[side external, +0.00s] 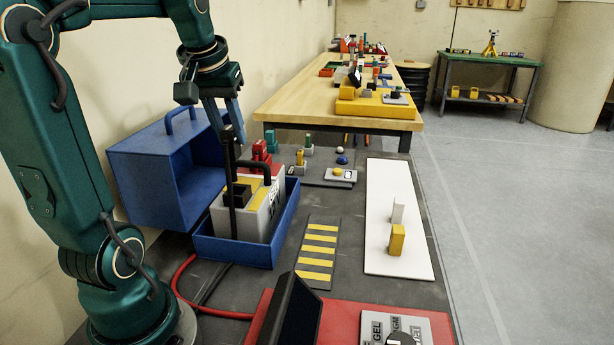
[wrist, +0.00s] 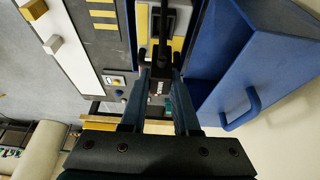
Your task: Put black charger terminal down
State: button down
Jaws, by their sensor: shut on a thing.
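The black charger terminal (side external: 229,170) is a slim, dark upright piece, held between the fingers of my gripper (side external: 233,138). In the wrist view, my gripper (wrist: 162,72) is shut on the dark terminal (wrist: 161,52). The terminal reaches down in front of a grey battery (side external: 262,217) with yellow stripes, beside a black block on it. The battery sits in a blue tray (side external: 236,252). I cannot tell whether the terminal's lower end touches the battery or tray. A black cable loops beside it.
An open blue box (side external: 150,185) with a handle stands behind the tray at left. A striped plate (side external: 318,250) and white board (side external: 380,250) with two blocks lie to the right. A dark screen on a red base (side external: 291,318) is in front. A wooden table (side external: 300,98) stands behind.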

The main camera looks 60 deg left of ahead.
jog(key=shift+r, duration=0.65)
jog(key=shift+w+a+r, duration=0.15)
jog(key=shift+w+a+n, duration=0.2)
jog(key=shift+a+n, duration=0.1)
jog(key=shift+a, duration=0.05)
jog(key=w+d+f+m, duration=0.1)
jog(key=w+d+f, duration=0.4)
jog(key=w+f, duration=0.1)
jog(key=m+t+h, duration=0.1)
jog(key=m, duration=0.3)
send_over(320, 260)
jog(key=s, duration=0.2)
jog(key=f, duration=1)
jog(key=d+f, duration=0.1)
jog(key=f, duration=0.4)
jog(key=shift+f, duration=0.1)
jog(key=c, duration=0.7)
grip_release()
jog(key=shift+f, duration=0.15)
jog(key=shift+o, duration=0.2)
